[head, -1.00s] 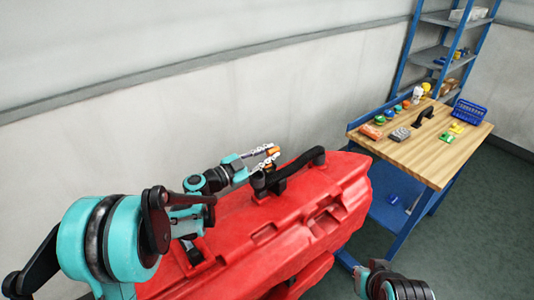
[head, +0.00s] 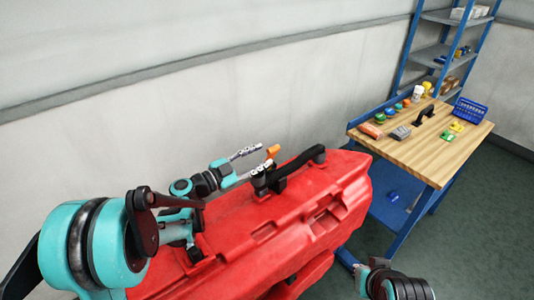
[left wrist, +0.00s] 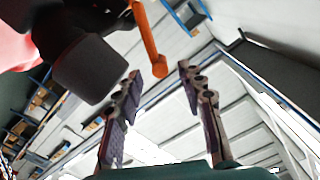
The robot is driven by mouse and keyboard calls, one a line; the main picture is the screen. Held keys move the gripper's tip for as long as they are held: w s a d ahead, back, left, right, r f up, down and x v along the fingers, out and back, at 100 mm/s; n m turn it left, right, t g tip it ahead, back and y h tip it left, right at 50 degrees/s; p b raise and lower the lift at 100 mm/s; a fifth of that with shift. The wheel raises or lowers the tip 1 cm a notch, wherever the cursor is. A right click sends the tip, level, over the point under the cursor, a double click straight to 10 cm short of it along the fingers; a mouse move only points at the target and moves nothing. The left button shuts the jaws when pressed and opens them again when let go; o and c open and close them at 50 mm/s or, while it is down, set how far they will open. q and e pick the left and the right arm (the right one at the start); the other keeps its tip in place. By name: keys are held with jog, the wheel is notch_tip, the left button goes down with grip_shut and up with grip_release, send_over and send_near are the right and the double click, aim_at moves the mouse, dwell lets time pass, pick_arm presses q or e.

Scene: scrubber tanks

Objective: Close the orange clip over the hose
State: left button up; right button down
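The orange clip (head: 272,151) stands up, open, at the near left end of the black hose (head: 302,160) on top of the red scrubber tank (head: 310,208). In the left wrist view the clip (left wrist: 149,38) is a narrow orange arm, its rounded end close to the gap between my fingertips. The dark hose end (left wrist: 90,70) is beside it. My left gripper (head: 266,156) is open and empty just left of the clip; both fingers show apart in the left wrist view (left wrist: 160,74). My right gripper is not in view; only part of my right arm shows at the bottom.
A grey wall (head: 190,110) runs behind the tank. A wooden workbench (head: 432,160) stands at the right, with a blue basket (head: 470,110), a black handle (head: 425,114) and small coloured parts. A blue shelf rack (head: 432,57) is behind it.

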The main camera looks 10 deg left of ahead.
pick_arm(q)
jog(key=v, duration=0.8)
jog(key=shift+r, duration=0.1)
jog(key=c, duration=0.4)
jog(key=shift+w+r+p, duration=0.1)
jog(key=shift+r+p, duration=0.2)
jog(key=shift+p, duration=0.1)
grip_shut()
jog(key=w+a+r+n+g+p, duration=0.2)
jog(key=w+r+n+g+p, duration=0.15)
jog(key=r+n+p, duration=0.55)
jog(key=w+d+f+n+b, duration=0.1)
jog(key=w+d+f+b, duration=0.1)
jog(key=w+d+f, duration=0.3)
jog(key=shift+w+d+f+n+y, duration=0.25)
jog(key=shift+d+f, duration=0.65)
jog(key=shift+d, duration=1.2)
